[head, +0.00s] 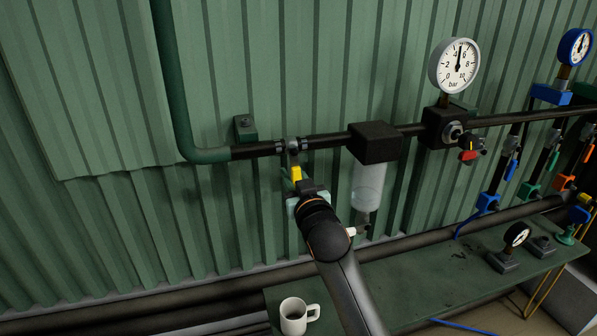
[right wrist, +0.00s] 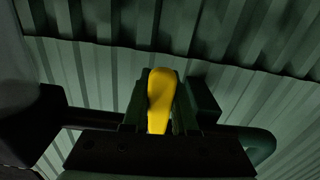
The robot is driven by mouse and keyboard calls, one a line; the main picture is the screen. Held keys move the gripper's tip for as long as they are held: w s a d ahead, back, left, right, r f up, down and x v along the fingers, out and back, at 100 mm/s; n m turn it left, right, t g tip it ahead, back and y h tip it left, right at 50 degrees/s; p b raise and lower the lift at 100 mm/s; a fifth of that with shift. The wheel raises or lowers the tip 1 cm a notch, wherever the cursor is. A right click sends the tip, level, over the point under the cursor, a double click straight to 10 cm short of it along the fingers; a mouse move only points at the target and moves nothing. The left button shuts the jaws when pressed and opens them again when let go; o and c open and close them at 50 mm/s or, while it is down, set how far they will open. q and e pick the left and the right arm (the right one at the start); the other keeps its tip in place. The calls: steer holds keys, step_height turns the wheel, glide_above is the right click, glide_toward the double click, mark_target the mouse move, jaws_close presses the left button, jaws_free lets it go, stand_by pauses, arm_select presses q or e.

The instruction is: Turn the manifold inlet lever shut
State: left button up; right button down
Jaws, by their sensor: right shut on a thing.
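The yellow manifold inlet lever (head: 296,173) hangs below its grey valve body (head: 292,147) on the black pipe, left of the filter with a clear bowl. My right gripper (head: 298,188) reaches up from below and is shut on the lever. In the right wrist view the yellow lever (right wrist: 160,98) stands between the two dark fingers of the right gripper (right wrist: 160,110). The fingers hide part of the lever in the head view. My left gripper is in neither view.
The filter (head: 375,142) and a white gauge (head: 454,66) sit on the pipe to the right. Several coloured valves hang further right. The corrugated wall is close behind.

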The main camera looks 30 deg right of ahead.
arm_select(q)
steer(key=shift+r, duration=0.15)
arm_select(e)
steer(key=shift+a+m, duration=0.3)
steer(key=shift+m, duration=0.1)
steer(key=c, duration=0.7)
jaws_free()
